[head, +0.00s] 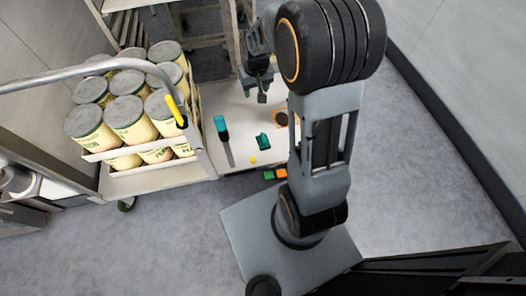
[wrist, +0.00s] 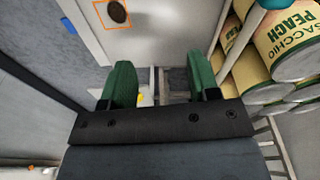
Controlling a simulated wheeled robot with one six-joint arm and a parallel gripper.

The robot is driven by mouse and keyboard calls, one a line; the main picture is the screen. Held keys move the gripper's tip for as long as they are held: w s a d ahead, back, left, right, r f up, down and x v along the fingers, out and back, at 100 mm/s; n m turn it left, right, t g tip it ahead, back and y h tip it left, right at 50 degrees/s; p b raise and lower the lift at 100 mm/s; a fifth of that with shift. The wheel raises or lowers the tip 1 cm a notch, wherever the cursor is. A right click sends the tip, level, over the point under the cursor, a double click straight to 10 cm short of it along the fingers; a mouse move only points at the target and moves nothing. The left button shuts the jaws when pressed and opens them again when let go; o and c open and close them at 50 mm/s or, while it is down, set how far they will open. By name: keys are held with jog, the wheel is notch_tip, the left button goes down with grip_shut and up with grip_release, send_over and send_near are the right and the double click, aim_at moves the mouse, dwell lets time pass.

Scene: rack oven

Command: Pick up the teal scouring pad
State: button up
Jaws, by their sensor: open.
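The teal scouring pad (head: 263,141) appears to be the small green-teal block on the pale worktop in the head view. I cannot make it out in the wrist view. My gripper (head: 262,95) is above the far part of the worktop, beyond the pad and apart from it. In the wrist view my gripper (wrist: 160,80) shows two green fingers spread wide, with nothing held between them.
A teal-handled tool (head: 222,130) lies left of the pad, and a small yellow piece (head: 253,160) lies nearer. An orange-outlined square (head: 281,118) with a dark disc is to the right. A cart of large cans (head: 126,112) stands left. Floor is clear at right.

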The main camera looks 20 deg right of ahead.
jog(key=g+b, duration=0.1)
jog(key=b, duration=0.8)
send_over(263, 136)
jog(key=a, duration=0.1)
notch_tip(263, 136, down, 23)
jog(key=shift+m, duration=0.3)
jog(key=f+b, duration=0.1)
jog(key=f, duration=0.3)
jog(key=f+b, duration=0.2)
jog(key=f, duration=0.3)
jog(key=d+f+b, duration=0.1)
jog(key=f+b, duration=0.1)
jog(key=f, duration=0.2)
jog(key=shift+s+f, duration=0.1)
jog(key=shift+f, duration=0.15)
jog(key=shift+d+f+b, duration=0.1)
jog(key=shift+f+b, duration=1.8)
jog(key=shift+f, duration=1.4)
jog(key=shift+r, duration=0.1)
grip_shut()
